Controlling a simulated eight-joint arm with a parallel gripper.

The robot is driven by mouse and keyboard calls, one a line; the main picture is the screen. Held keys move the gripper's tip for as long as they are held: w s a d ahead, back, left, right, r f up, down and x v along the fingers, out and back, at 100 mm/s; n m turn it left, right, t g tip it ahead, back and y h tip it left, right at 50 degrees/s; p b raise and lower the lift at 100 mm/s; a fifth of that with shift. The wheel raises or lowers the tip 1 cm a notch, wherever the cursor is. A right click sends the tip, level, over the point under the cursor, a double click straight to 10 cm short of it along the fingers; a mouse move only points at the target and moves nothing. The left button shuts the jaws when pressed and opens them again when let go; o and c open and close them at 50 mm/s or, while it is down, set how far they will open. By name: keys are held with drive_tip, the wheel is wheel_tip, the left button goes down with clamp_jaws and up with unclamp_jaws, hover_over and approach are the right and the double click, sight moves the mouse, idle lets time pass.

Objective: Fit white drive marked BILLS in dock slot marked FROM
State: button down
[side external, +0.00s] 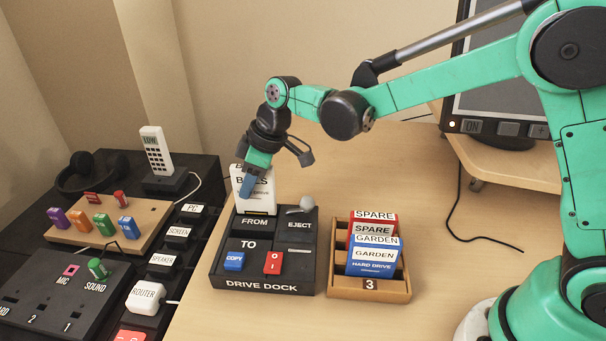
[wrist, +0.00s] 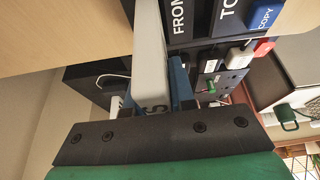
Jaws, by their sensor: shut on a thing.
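The white drive marked BILLS (side external: 257,201) stands upright at the FROM slot of the black drive dock (side external: 226,272), behind the FROM label (side external: 254,223). Its lower edge is hidden, so I cannot tell how deep it sits. My gripper (side external: 252,180) is shut on the drive's upper part, with the blue fingers covering some of its label. In the wrist view the white drive (wrist: 150,50) runs up from between the fingers (wrist: 168,90), beside the dock's FROM lettering (wrist: 179,18).
The desk at right is mostly clear.

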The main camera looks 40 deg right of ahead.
drive_tip(key=shift+f, duration=1.5)
drive_tip(key=shift+c, duration=2.1)
unclamp_jaws()
drive_tip(key=shift+r, duration=3.5)
